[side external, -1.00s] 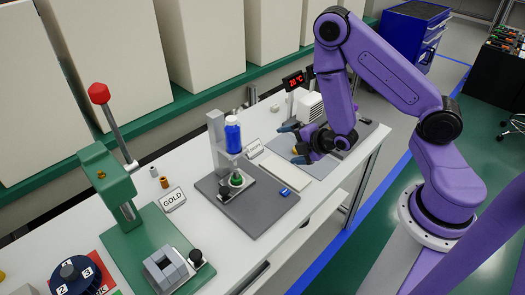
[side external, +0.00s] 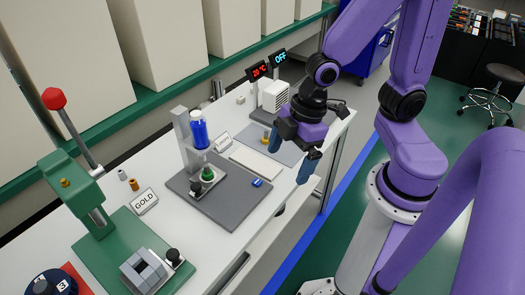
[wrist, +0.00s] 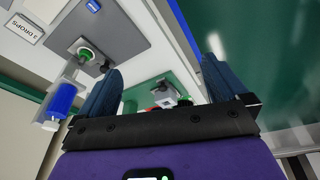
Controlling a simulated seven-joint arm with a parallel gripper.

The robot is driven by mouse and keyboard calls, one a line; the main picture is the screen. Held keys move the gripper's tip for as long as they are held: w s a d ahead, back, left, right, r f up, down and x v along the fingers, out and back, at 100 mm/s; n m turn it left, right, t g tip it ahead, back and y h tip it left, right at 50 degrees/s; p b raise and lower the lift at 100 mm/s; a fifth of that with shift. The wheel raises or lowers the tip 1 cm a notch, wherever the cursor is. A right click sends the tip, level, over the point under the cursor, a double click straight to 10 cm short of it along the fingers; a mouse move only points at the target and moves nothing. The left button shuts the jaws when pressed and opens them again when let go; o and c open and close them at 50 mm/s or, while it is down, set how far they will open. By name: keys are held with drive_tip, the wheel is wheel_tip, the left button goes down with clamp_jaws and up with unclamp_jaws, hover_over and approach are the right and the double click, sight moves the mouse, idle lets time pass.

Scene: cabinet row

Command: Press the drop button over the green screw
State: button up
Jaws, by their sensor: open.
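The green screw (side external: 207,174) stands upright in a small holder on a dark grey plate (side external: 238,205), below a blue bottle (side external: 199,134) on a grey stand. A small blue button (side external: 257,182) sits near the plate's right edge. My gripper (side external: 291,160) is open and empty, above and to the right of the button, with its fingers pointing down. In the wrist view my gripper (wrist: 163,66) has its fingers spread. The green screw (wrist: 85,54) and the blue bottle (wrist: 62,100) are left of the fingers, and the blue button (wrist: 93,5) is at the top edge.
A drops label (side external: 222,141) stands behind the plate. A pale flat pad (side external: 255,162) lies between it and my gripper. A green press (side external: 90,205) and a GOLD sign (side external: 145,201) stand at left. Red and blue displays (side external: 257,71) and a white box (side external: 275,96) are at the back.

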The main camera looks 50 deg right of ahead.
drive_tip(key=s+d+r+m+g+h, duration=0.1)
drive_tip(key=s+d+r+h, duration=0.1)
drive_tip(key=s+d+r, duration=0.3)
drive_tip(key=shift+s+r, duration=0.15)
drive_tip(key=shift+s, duration=0.9)
clamp_jaws()
drive_tip(key=shift+a, duration=0.1)
idle(0.6)
